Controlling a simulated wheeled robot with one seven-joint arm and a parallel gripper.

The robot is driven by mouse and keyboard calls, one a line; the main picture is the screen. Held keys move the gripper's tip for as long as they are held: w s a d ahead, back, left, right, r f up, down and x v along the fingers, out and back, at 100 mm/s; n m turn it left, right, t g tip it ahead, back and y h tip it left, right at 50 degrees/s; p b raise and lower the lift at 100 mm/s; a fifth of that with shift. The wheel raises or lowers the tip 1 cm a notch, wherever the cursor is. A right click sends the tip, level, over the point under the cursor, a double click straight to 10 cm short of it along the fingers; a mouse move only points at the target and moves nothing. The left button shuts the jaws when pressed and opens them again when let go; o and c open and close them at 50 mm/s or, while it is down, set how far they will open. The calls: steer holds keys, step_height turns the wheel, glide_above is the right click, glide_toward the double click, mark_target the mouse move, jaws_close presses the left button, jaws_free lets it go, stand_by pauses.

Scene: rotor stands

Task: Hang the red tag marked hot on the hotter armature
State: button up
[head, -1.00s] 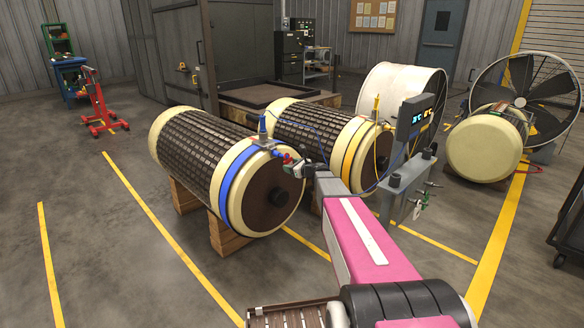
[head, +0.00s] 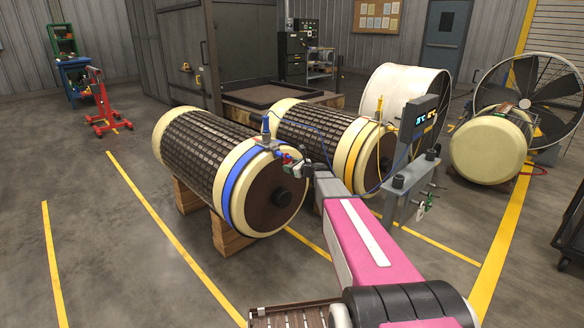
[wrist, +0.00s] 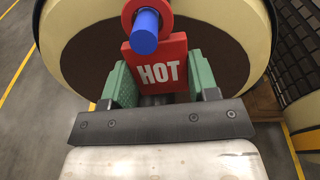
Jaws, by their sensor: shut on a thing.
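The red tag (wrist: 160,72), marked HOT, is held between the green fingers of my gripper (wrist: 160,88). Its ring (wrist: 128,14) appears around a blue peg (wrist: 145,38), whose end sticks out toward the camera. In the head view my gripper (head: 304,168) is at the upper front rim of the blue-banded armature (head: 205,145), and the tag (head: 286,158) is small there. The yellow-banded armature (head: 318,122) lies behind and to the right. A display (head: 418,116) shows blue digits on the left and orange on the right, too small to read surely.
Both armatures lie on wooden blocks (head: 228,238). The grey instrument stand (head: 405,200) is right of my arm, with a thin blue cable (head: 312,137) running across. A third armature (head: 488,150) and a large fan (head: 545,100) stand at right.

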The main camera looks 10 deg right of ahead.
steer(key=shift+f, duration=0.2)
stand_by(0.5)
steer(key=o, duration=1)
steer(key=shift+s+d, duration=0.1)
steer(key=shift+s, duration=0.05)
steer(key=v, duration=0.8)
steer(key=shift+s+d+r, duration=0.15)
steer(key=shift+s, duration=0.15)
stand_by(0.7)
